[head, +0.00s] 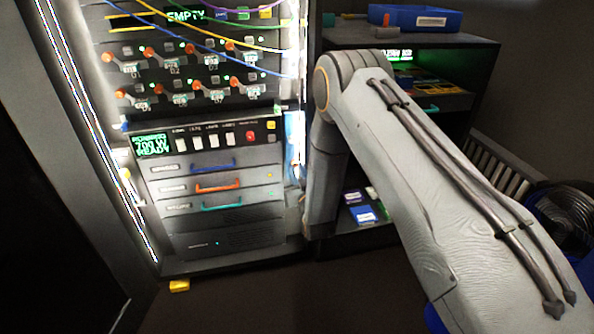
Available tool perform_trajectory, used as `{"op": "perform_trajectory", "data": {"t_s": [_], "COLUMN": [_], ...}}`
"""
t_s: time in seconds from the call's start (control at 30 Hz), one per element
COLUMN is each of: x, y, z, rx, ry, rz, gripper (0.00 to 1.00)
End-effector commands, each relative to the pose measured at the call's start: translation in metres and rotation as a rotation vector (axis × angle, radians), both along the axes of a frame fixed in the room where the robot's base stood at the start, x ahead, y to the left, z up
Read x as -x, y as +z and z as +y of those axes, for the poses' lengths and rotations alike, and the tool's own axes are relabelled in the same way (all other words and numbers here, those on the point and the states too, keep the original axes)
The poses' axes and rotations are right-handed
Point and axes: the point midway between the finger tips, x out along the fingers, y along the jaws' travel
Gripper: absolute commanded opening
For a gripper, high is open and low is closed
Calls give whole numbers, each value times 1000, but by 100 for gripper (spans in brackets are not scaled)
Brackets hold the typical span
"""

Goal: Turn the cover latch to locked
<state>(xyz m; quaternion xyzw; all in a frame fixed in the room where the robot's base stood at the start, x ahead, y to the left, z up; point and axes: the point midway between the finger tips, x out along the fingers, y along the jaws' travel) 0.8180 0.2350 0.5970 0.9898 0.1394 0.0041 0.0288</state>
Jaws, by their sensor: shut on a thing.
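I cannot make out the cover latch in the head view. A rack (215,256) stands left of centre, with a control panel (262,134) across its middle. That panel has a small green-lit screen (151,144), several white switches and a red button (250,136). No trackball or cover shows clearly, and my arm hides part of the area right of the rack. My gripper is not in view; only my arm links show, reaching from the lower right up to the centre.
Below the panel are drawers with blue (213,166), orange (217,187) and teal (221,207) handles. Orange knobs and loose cables fill the rack's top. A shelf unit (345,36) with a blue bin (415,17) stands right. A yellow block (179,286) lies on the floor.

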Motion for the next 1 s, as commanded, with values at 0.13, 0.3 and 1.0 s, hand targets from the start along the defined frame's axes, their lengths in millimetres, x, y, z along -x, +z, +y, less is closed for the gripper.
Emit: {"op": "perform_trajectory", "data": {"t_s": [0.13, 0.3, 1.0], "x": [1, 0, 0], "y": [0, 0, 0], "z": [-1, -1, -2], "rx": [134, 288, 690], "ry": [0, 0, 1], "rz": [-37, -82, -197], "gripper": [0, 0, 0]}}
